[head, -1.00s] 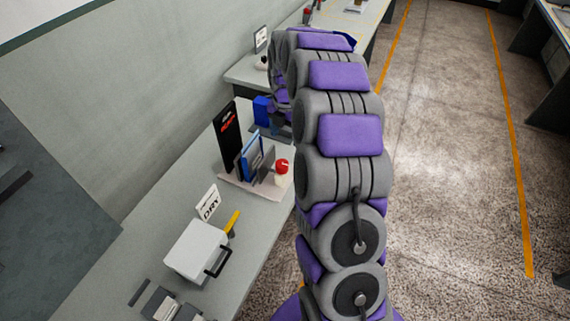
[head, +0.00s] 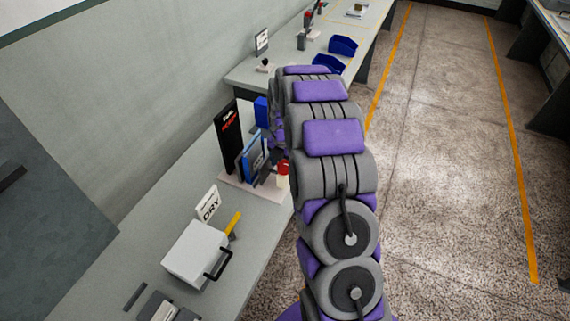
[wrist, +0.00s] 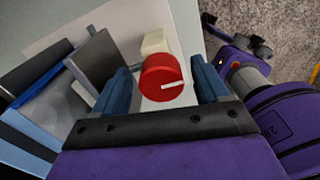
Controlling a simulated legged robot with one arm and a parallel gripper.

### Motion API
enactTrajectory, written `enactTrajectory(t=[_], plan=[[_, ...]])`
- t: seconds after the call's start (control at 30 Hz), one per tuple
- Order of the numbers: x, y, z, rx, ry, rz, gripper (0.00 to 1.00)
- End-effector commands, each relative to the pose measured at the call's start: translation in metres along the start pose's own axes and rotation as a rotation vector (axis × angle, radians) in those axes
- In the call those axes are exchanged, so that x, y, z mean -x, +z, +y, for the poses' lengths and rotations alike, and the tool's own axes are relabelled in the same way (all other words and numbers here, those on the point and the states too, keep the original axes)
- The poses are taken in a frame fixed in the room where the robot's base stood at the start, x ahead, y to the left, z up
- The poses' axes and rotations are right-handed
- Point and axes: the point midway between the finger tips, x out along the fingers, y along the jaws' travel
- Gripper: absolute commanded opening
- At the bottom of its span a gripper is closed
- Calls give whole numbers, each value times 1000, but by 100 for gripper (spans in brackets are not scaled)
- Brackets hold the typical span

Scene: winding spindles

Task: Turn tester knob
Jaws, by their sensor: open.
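The tester knob (wrist: 163,77) is a red round knob with a white pointer line, on a cream block (wrist: 155,42). In the wrist view it sits between the two blue fingers of my gripper (wrist: 161,88), which are apart with a gap on each side of the knob. The white line points to the right. In the head view the red knob (head: 283,168) shows at the right end of the tester base (head: 236,186), partly covered by my arm. My gripper is hidden there behind my arm.
Upright grey and blue plates (wrist: 95,60) stand left of my gripper. A black box (head: 231,138) stands behind them. A white box (head: 195,252) with a black handle, a DRY sign (head: 208,206) and a yellow-handled tool (head: 233,222) lie nearer on the bench. Open floor (head: 450,150) is to the right.

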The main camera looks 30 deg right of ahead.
Motion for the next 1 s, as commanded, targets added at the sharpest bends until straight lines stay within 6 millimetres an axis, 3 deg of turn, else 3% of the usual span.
enactTrajectory(t=[0.13,0.7,1.0], plan=[[0,2,-1,0,1,2,74],[0,3,-2,-1,1,3,21],[1,2,-2,-42,1,5,21]])
